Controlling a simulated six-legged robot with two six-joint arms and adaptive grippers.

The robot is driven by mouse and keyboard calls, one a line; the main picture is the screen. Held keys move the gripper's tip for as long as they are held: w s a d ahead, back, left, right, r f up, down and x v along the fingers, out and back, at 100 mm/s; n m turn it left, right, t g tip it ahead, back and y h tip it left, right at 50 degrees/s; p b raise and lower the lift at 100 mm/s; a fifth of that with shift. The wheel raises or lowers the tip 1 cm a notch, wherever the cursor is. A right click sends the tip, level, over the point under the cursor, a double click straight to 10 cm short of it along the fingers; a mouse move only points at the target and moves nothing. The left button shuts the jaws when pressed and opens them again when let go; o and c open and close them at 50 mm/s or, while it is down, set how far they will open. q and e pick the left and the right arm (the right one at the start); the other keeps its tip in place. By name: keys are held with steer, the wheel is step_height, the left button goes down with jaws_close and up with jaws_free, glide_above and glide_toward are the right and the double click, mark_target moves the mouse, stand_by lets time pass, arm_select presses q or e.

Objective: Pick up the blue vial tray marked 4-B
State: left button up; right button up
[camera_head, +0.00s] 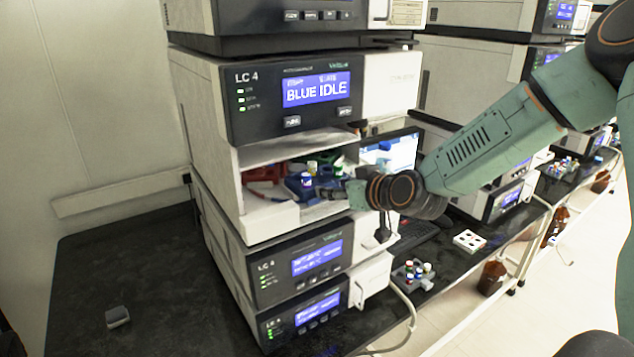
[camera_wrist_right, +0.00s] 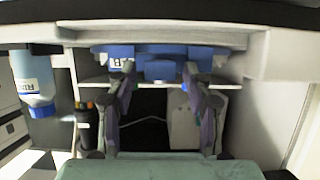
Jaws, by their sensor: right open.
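A blue vial tray (camera_head: 297,190) with a few capped vials sits in the open compartment of the LC 4 stack, under the panel reading BLUE IDLE. Its mark is too small to read. My right gripper (camera_head: 332,190) reaches into the compartment from the right, close to the tray. In the right wrist view, the open gripper (camera_wrist_right: 158,70) has one finger on each side of a blue block on the front of the blue tray (camera_wrist_right: 160,50). I cannot tell whether the fingers touch it. My left gripper is out of view.
A red rack (camera_head: 263,174) stands left in the compartment, with a green one (camera_head: 345,165) behind. The white compartment walls and tray sill (camera_head: 270,219) leave little room. A monitor (camera_head: 392,150) stands behind my wrist. The black bench at left is mostly clear.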

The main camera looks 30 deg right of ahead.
steer(key=shift+s+a+r, duration=0.15)
steer(key=shift+s+r, duration=0.05)
steer(key=shift+s, duration=0.1)
steer(key=shift+c, duration=0.9)
steer(key=shift+w+f, duration=0.2)
steer(key=shift+w, duration=0.1)
steer(key=c, duration=0.6)
steer(key=shift+s, duration=0.1)
jaws_close()
steer(key=shift+r, duration=0.15)
